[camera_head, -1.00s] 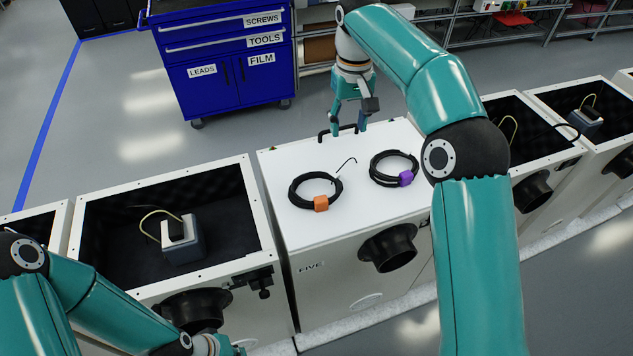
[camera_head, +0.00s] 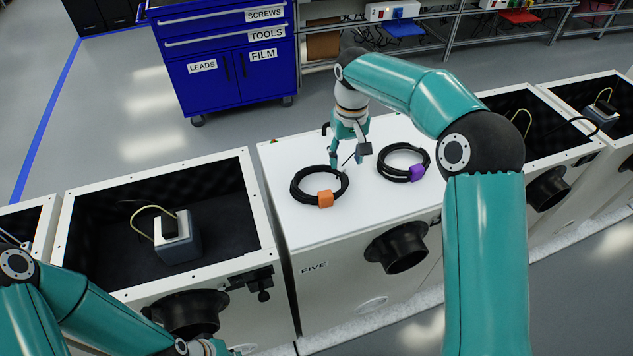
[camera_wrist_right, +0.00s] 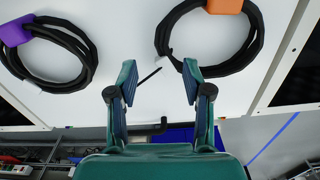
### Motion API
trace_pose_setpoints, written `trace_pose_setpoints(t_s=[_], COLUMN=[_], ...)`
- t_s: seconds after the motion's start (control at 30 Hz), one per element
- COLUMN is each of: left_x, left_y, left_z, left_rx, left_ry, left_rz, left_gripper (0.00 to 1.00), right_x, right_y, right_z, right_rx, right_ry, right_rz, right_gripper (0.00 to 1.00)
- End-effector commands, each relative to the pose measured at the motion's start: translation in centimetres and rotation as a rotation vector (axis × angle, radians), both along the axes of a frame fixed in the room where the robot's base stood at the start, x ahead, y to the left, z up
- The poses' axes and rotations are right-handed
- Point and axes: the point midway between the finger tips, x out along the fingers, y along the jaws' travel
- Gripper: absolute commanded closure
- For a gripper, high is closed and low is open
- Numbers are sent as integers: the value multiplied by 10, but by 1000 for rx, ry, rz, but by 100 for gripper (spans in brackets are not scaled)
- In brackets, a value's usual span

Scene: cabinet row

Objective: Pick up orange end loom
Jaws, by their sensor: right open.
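The orange end loom is a coiled black cable with an orange block (camera_head: 325,199), lying on the white lid of cabinet FIVE (camera_head: 345,225). It also shows at the top right in the right wrist view (camera_wrist_right: 225,6). My right gripper (camera_head: 345,166) is open and empty at the far edge of this coil. In the right wrist view the gripper (camera_wrist_right: 158,82) has its fingers apart, with the cable's thin loose end between them and the coil just beyond the right finger. My left arm (camera_head: 75,310) is at the lower left; its gripper is mostly cut off at the bottom edge.
A similar black coil with a purple block (camera_head: 417,173) lies to the right on the same lid. An open cabinet (camera_head: 160,270) with a grey device (camera_head: 176,237) stands at left, more open cabinets at right. A blue tool cabinet (camera_head: 225,75) stands behind.

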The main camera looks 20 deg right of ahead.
Motion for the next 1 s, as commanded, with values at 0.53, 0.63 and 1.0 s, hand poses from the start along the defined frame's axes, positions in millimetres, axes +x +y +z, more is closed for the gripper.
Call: trace_pose_setpoints(t_s=[0.53, 0.63, 1.0], left_x=[0, 0, 0], left_y=[0, 0, 0], left_z=[4, 4, 4], left_rx=[0, 0, 0], left_ry=[0, 0, 0], left_rz=[0, 0, 0], left_gripper=[100, 100, 100], right_x=[0, 1, 1], right_y=[7, 7, 7], right_z=[-54, -56, -56], right_rx=[0, 0, 0], right_ry=[2, 0, 0], right_rz=[-1, -1, 0], right_gripper=[50, 50, 87])
